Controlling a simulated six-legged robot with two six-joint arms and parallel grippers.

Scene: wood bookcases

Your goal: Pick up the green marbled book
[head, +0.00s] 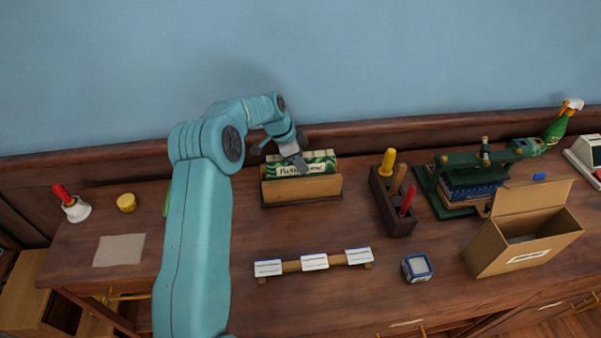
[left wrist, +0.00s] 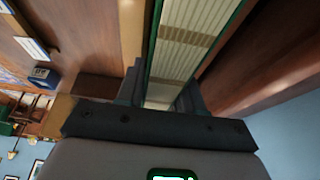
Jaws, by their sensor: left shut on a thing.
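The green marbled book (head: 318,165) has a pale label band and stands in a wooden holder (head: 302,188) near the back of the desk. Its lower part is hidden behind the holder's front board. My left gripper (head: 297,160) reaches down from the left and is shut on the book. In the left wrist view, the green book (left wrist: 187,40) shows its cream page edges between the two dark fingers of the left gripper (left wrist: 163,95). I cannot tell whether the book is raised off the holder's floor. My right gripper is not in view.
A tool rack (head: 398,205) with coloured handles stands right of the holder. A low card stand (head: 315,262) is in front. A green press (head: 465,180) and an open cardboard box (head: 525,235) are farther right. The wall (head: 300,60) rises close behind.

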